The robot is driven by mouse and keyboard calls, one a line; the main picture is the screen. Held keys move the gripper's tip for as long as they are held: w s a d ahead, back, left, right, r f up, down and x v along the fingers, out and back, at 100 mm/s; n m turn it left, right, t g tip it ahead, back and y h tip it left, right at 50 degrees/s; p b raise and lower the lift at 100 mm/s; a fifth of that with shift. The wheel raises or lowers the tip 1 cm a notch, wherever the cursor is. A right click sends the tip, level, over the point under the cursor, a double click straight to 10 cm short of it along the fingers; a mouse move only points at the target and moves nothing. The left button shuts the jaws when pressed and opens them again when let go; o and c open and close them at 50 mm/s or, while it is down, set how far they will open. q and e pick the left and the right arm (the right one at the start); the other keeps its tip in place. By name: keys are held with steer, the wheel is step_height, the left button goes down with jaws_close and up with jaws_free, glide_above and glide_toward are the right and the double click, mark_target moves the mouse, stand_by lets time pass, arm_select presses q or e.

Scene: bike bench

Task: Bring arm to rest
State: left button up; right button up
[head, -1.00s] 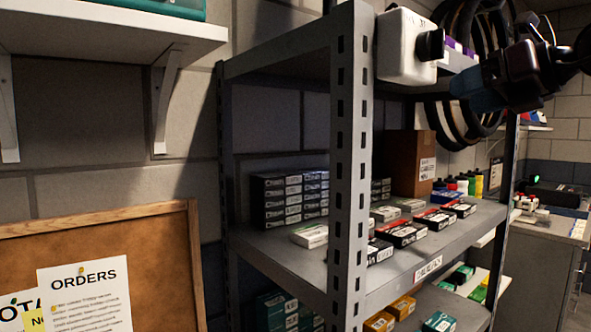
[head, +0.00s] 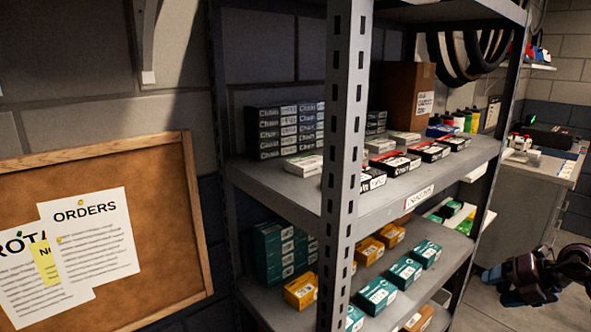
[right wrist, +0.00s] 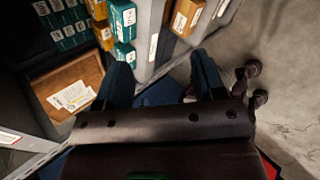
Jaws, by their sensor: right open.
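My right gripper (head: 503,286) is low at the right edge of the head view, over the floor and to the right of the shelf unit. In the right wrist view its two blue fingers stand wide apart (right wrist: 162,76) with nothing between them. The fingers show in front of the shelf unit's lower part, apart from the boxes as far as I can tell. My left gripper is not in view.
A grey metal shelf unit (head: 345,150) holds several boxes, with teal boxes (head: 377,294) low down. A cork board (head: 160,240) hangs at the left. A grey cabinet (head: 540,190) stands at the back right. Bare floor (head: 572,312) shows beside my right gripper.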

steer(key=s+d+f+m, duration=0.1)
steer(key=s+d+f, duration=0.15)
steer(key=f, duration=0.35)
steer(key=w+d+r+m+t, duration=0.1)
steer(key=w+r+m+t, duration=0.3)
steer(key=r+t, duration=0.25)
steer(key=w+r+m+t, duration=0.3)
steer(key=r+m+t, duration=0.15)
steer(key=r, duration=0.25)
steer(key=d+f+m+h, duration=0.2)
steer(key=d+m+h, duration=0.9)
steer(key=m, duration=0.2)
steer(key=s+a+f+m+g+y, duration=0.1)
steer(key=s+a+f, duration=0.45)
steer(key=f, duration=0.25)
steer(key=s+a+f+g+y, duration=0.1)
steer(key=s+a+f+g, duration=0.1)
steer(key=s+a+f, duration=0.35)
steer(key=s+a+f+m+g+y, duration=0.1)
steer(key=s+a+f, duration=0.2)
steer(key=a+f, duration=0.5)
steer(key=s+a+f+m+g, duration=0.1)
steer(key=s+a+f+m, duration=0.1)
steer(key=s+a, duration=0.5)
steer(key=s+a+f+m+y, duration=0.1)
steer(key=s+a+f, duration=0.4)
steer(key=s, duration=0.6)
steer(key=shift+a+f+m+g, duration=0.15)
steer(key=shift+a+m+g, duration=0.25)
steer(key=shift+a+m, duration=0.45)
